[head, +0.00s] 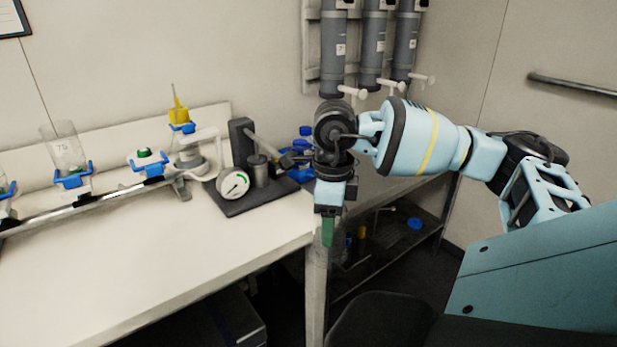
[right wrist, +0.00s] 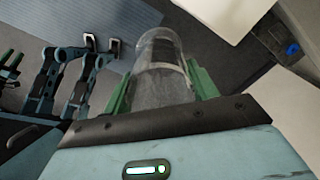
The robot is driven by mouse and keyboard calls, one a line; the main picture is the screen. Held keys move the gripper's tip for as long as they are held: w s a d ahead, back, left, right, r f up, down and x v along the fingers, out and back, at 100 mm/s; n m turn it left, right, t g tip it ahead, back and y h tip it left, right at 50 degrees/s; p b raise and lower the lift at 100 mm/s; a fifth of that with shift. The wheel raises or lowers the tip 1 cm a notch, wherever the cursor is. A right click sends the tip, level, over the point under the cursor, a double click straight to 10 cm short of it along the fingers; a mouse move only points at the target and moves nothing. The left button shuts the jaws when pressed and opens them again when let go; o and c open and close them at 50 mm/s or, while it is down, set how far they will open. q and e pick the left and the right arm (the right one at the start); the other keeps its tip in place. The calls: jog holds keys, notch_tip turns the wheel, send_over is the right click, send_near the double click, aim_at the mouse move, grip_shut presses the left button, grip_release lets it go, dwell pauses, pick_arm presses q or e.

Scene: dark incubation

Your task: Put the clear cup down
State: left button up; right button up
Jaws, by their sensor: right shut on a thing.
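My right gripper (head: 328,230) hangs by the right front corner of the white bench (head: 180,262), its green fingers pointing down. In the right wrist view, the right gripper (right wrist: 160,85) is shut on the clear cup (right wrist: 160,52), with a green finger on each side. The cup is see-through with a rounded end.
A clear vessel (head: 63,148) stands in a blue holder along the rail. A round gauge (head: 233,184) sits on a dark base (head: 255,199) at the bench's back right. The front of the bench is clear. A low shelf (head: 400,238) lies beyond its right edge.

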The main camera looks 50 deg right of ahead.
jog(key=w+a+f+n, duration=0.2)
jog(key=w+a+n, duration=0.1)
jog(key=a+n, duration=0.9)
jog(key=w+a+f+n, duration=0.3)
jog(key=a+n, duration=0.8)
jog(key=n, duration=0.7)
jog(key=shift+w+a+n, duration=0.35)
jog(key=shift+w+n, duration=0.05)
jog(key=shift+w, duration=0.25)
